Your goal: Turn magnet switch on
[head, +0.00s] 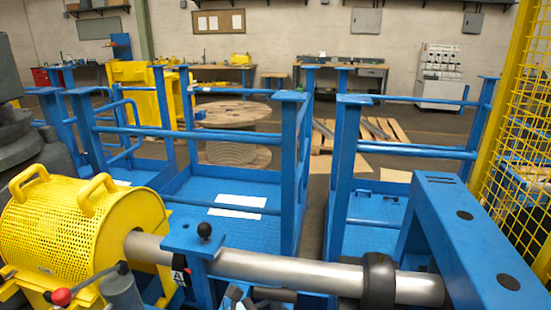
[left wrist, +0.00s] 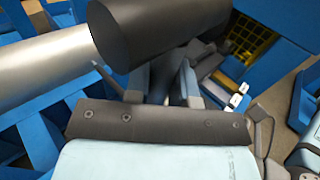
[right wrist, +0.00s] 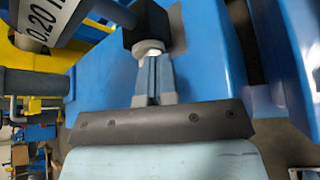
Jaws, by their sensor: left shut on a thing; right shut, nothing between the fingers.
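In the right wrist view a black block (right wrist: 152,25) bears a round pale knob (right wrist: 150,48); this looks like the magnet base and its switch. My right gripper (right wrist: 152,72) is shut and empty, its fingertips right at the knob; I cannot tell whether they touch it. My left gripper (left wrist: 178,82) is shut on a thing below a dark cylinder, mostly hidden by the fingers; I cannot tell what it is.
A silver shaft (head: 265,268) runs from a yellow perforated guard (head: 85,225) through a black collar (head: 378,276). A blue frame (head: 465,240) stands close at right. Blue railed platforms lie behind.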

